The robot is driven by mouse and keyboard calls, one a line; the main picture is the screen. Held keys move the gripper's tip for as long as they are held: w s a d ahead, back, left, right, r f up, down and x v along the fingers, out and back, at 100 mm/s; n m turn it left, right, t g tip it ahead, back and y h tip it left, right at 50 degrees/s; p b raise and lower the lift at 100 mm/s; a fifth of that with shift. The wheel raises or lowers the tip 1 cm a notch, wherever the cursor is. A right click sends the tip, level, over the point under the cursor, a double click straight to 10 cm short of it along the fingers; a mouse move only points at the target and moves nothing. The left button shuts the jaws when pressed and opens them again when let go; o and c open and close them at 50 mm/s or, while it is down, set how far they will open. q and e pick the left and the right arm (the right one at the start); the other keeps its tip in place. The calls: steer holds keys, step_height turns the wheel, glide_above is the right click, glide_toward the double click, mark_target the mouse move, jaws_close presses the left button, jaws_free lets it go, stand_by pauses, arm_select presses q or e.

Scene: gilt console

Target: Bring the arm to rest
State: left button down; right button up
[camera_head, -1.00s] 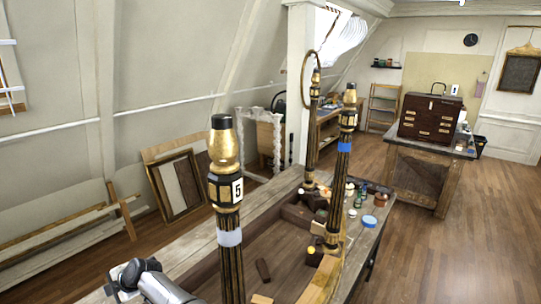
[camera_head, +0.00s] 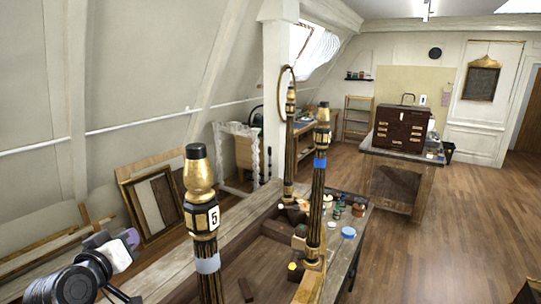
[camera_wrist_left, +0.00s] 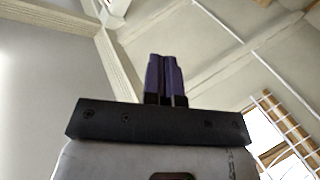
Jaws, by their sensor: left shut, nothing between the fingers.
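My left gripper (camera_head: 131,238) is at the lower left of the head view, at the end of my dark and grey arm. Its purple fingers also show in the left wrist view (camera_wrist_left: 164,78), pressed together with nothing between them. They point up toward the pale sloped ceiling and touch nothing. My right gripper is not in view.
A wooden workbench (camera_head: 160,268) bears the posts, with a second gilt post (camera_head: 318,175) farther back, and jars. Framed panels (camera_head: 150,205) lean on the left wall. A brown chest (camera_head: 402,128) stands on a table at the back.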

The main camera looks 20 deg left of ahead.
arm_select(q)
steer(key=s+d+f+m+g+h+p, duration=0.2)
steer(key=s+d+f+m+g, duration=0.15)
steer(key=s+d+f, duration=0.45)
steer(key=s+d+f+m+g+h+p, duration=0.1)
steer(key=s+d+f+m+g, duration=0.3)
steer(key=d+f, duration=0.8)
steer(key=s+d+f+m+g+p, duration=0.1)
steer(key=s+f+g, duration=0.3)
steer(key=s+f, duration=1)
steer(key=s+m+p, duration=0.1)
steer(key=s, duration=0.2)
steer(key=shift+s+d+f+h, duration=0.15)
steer(key=shift+s+f+h, duration=0.15)
steer(key=shift+s+h, duration=0.1)
steer(key=shift+g, duration=0.25)
